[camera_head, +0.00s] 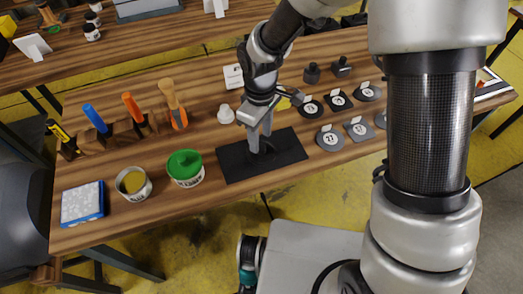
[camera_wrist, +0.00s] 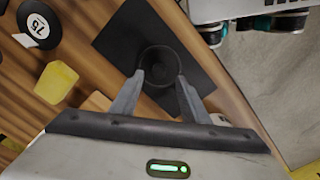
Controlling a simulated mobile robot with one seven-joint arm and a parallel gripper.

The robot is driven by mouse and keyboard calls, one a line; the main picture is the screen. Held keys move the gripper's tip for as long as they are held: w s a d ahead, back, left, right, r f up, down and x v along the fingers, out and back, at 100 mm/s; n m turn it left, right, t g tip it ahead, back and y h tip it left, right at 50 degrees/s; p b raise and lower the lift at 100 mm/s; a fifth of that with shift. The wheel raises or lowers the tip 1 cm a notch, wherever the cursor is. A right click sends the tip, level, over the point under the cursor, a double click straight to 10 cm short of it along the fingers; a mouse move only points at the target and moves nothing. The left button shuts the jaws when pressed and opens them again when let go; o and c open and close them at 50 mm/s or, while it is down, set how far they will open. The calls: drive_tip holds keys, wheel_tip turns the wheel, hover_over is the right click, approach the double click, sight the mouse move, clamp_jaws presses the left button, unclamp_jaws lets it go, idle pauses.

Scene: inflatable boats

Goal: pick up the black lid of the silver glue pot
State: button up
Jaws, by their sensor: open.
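A round black lid (camera_wrist: 159,58) lies on a black mat (camera_wrist: 112,38), seen between my fingertips in the wrist view. In the head view it is a dark round shape on the mat (camera_head: 292,147), partly hidden by my fingers. My gripper (camera_wrist: 160,80) is open, with one grey finger on each side of the lid's near part; I cannot tell if they touch it. In the head view my gripper (camera_head: 260,146) points down over the mat. A silver pot (camera_head: 134,190) stands open at the left, with yellowish content showing.
A green-lidded pot (camera_head: 186,167) stands left of the mat. Tools stand in a wooden rack (camera_head: 125,131). Numbered dark discs and squares (camera_head: 329,138) lie right of the mat; a white cone-like piece (camera_head: 226,114) stands behind it.

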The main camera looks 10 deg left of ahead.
sight(261, 146)
wheel_tip(261, 146, down, 4)
drive_tip(key=shift+w+r, duration=0.1)
drive_tip(key=shift+w, duration=0.05)
clamp_jaws()
